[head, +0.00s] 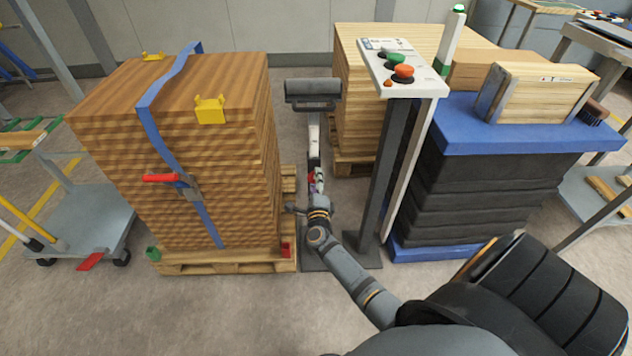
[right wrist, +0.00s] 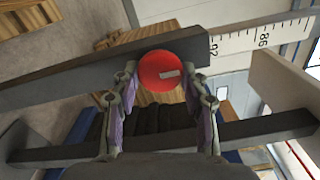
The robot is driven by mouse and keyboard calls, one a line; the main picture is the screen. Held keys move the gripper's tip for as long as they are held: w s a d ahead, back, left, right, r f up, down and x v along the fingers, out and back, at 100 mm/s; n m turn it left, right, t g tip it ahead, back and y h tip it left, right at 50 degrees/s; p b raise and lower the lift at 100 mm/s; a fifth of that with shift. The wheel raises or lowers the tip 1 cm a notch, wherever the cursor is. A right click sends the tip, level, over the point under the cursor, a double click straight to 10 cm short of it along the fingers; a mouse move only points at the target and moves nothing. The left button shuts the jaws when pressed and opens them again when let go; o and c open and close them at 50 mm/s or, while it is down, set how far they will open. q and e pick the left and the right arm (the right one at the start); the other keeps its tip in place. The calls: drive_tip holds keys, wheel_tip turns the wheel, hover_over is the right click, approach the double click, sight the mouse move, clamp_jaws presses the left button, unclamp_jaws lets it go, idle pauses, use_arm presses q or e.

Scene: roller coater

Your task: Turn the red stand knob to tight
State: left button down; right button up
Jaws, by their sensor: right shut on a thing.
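The red stand knob (right wrist: 160,72) is a round red disc with a small pale mark on its face. It sits on a dark post of the stand. My right gripper (right wrist: 161,84) has one finger on each side of the knob and is shut on it. In the head view the stand (head: 313,92) has a dark roller head on a pale upright post. My right gripper (head: 316,187) is at this post, and the knob is mostly hidden there. My left gripper is not in view.
A strapped wooden stack (head: 230,170) on a pallet stands close left of the stand. A scale strip (right wrist: 262,36) with numbers runs along the stand post.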

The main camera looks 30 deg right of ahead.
idle(0.3)
drive_tip(key=o, duration=0.8)
drive_tip(key=shift+c, duration=0.2)
drive_tip(key=o, duration=0.3)
drive_tip(key=v, duration=1.2)
drive_tip(key=shift+f, duration=0.1)
